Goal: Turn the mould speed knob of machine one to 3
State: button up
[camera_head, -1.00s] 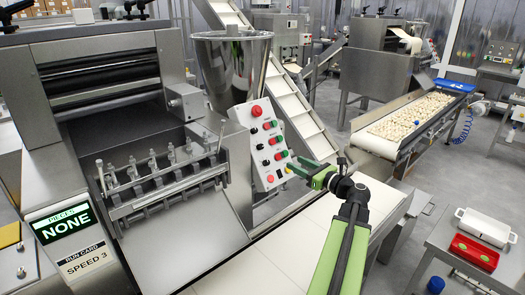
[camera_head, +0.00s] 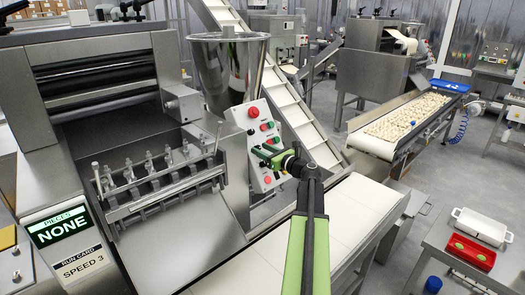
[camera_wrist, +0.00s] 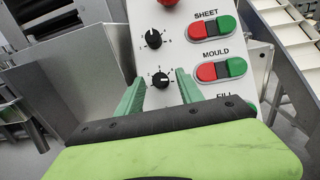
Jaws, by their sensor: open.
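The control panel (camera_head: 243,118) of the machine is a slanted pale plate with buttons and black knobs. In the wrist view, the black mould speed knob (camera_wrist: 160,80) is left of the red and green MOULD buttons (camera_wrist: 222,69). Its white mark seems to point right; the small digits around it are too blurred to read surely. My gripper (camera_wrist: 160,75) has its two green fingers open, one on each side of this knob; I cannot tell whether they touch it. In the head view, my gripper (camera_head: 262,155) is at the panel and hides its lower knobs.
Another black knob (camera_wrist: 153,38) sits above, beside the SHEET buttons (camera_wrist: 211,28). A display (camera_head: 59,226) reads NONE, and a run card (camera_head: 83,266) reads SPEED 3. A steel hopper (camera_head: 229,70) stands behind the panel; a white conveyor (camera_head: 330,220) runs below my arm.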

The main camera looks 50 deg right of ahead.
grip_shut()
